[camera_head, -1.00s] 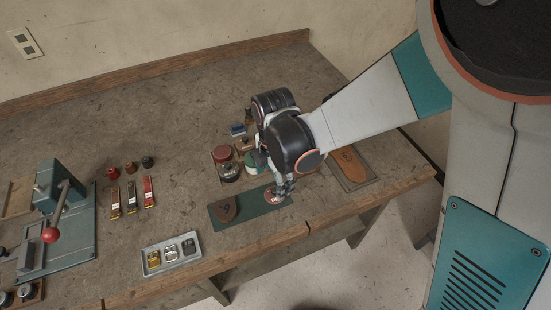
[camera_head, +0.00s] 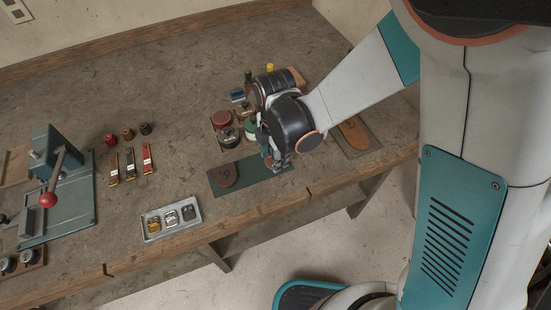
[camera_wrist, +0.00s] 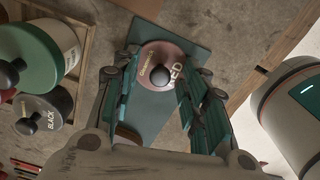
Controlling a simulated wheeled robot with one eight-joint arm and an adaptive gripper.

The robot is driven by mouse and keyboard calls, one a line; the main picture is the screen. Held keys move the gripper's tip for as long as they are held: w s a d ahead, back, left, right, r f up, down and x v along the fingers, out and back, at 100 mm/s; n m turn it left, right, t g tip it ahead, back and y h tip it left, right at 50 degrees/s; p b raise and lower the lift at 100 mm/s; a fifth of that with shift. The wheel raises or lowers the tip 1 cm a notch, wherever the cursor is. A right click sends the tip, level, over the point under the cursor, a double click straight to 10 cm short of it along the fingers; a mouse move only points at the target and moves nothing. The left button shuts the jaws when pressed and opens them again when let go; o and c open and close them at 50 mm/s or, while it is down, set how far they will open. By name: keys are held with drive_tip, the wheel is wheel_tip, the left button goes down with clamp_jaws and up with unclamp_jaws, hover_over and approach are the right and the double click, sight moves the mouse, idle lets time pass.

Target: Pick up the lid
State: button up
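A round reddish-brown lid with a black knob and the letters RED (camera_wrist: 160,66) lies on the dark green mat (camera_wrist: 178,45) in the wrist view. My gripper (camera_wrist: 162,78) is open over the lid, with one finger on each side of it and the knob between them. I cannot tell whether the fingers touch the lid. In the head view my gripper (camera_head: 277,165) is low over the right end of the mat (camera_head: 252,179) and hides the lid.
A dark brown sole-shaped piece (camera_head: 225,175) lies on the mat's left part. Lidded jars, one green (camera_wrist: 25,58) and one marked BLACK (camera_wrist: 46,116), stand left of my gripper. A buckle tray (camera_head: 171,218) lies front left. A brown sole on a board (camera_head: 354,133) lies right.

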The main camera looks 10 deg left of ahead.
drive_tip(key=c, duration=0.3)
drive_tip(key=shift+c, duration=0.4)
drive_tip(key=shift+f, duration=0.1)
drive_tip(key=shift+c, duration=1)
